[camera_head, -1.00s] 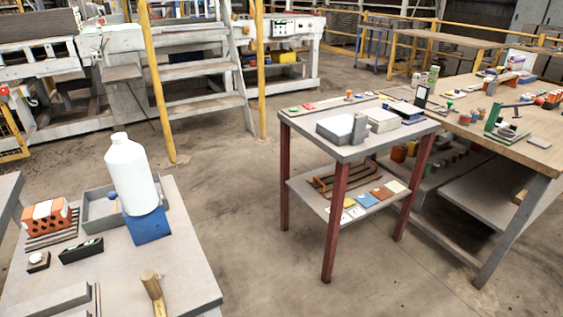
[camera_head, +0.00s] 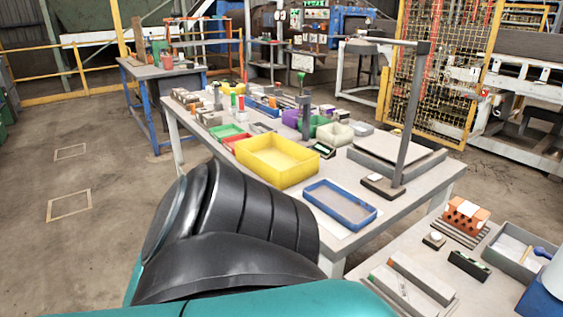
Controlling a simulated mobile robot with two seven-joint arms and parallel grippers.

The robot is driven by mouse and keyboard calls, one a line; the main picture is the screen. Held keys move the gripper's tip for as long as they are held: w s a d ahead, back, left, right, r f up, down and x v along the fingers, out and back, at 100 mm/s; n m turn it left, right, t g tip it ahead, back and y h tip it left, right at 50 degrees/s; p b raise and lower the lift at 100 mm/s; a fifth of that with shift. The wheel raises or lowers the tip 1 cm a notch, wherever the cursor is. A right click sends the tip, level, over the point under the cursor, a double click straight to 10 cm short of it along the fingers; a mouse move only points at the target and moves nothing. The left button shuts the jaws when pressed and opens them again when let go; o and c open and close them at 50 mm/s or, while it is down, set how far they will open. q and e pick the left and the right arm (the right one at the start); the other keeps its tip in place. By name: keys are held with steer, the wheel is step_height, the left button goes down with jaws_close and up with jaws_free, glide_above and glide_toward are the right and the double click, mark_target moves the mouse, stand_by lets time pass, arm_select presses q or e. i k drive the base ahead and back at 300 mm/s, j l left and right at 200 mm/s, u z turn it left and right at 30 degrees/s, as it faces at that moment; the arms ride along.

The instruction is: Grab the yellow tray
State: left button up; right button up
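The yellow tray (camera_head: 262,178) is a deep, open rectangular box standing upright on a grey table (camera_head: 420,190), near its front-left edge. It looks empty. My own arm, black with teal parts, rises in the lower left in front of the table and hides part of the floor and table edge near the tray. Neither of my grippers is in view.
A blue-rimmed tray (camera_head: 341,204) lies right of the yellow tray, with a metal stand (camera_head: 405,120) behind it. Red and green bins (camera_head: 228,133) sit left. A nearer table holds a perforated orange brick (camera_head: 466,217). Floor at left is clear.

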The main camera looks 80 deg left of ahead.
mark_target(283, 163)
steer(key=u, duration=2.6)
